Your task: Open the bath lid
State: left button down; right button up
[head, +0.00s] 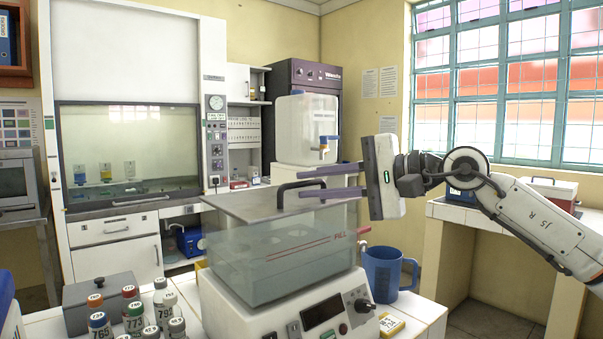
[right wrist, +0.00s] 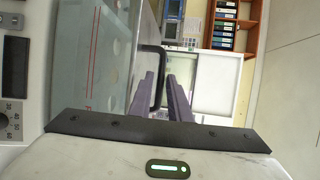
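The water bath (head: 285,260) is a clear tank on a white base with a control panel. Its flat grey lid (head: 240,204) lies across the top, with a black arched handle (head: 302,183) standing up from it. My right gripper (head: 306,182) comes in from the right at handle height. Its two purple fingers are spread apart, with a clear gap. In the right wrist view the handle (right wrist: 160,77) shows close to the fingertips, by the gap between the fingers (right wrist: 163,75); I cannot tell whether they touch it. My left gripper is not in view.
Several capped bottles (head: 133,318) and a grey box (head: 103,298) stand left of the bath. A blue mug (head: 386,273) stands at its right. A white container with a tap (head: 306,128) is behind it. A fume hood (head: 130,150) is at the back left.

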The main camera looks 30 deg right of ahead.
jog(key=shift+x, duration=1.35)
grip_shut()
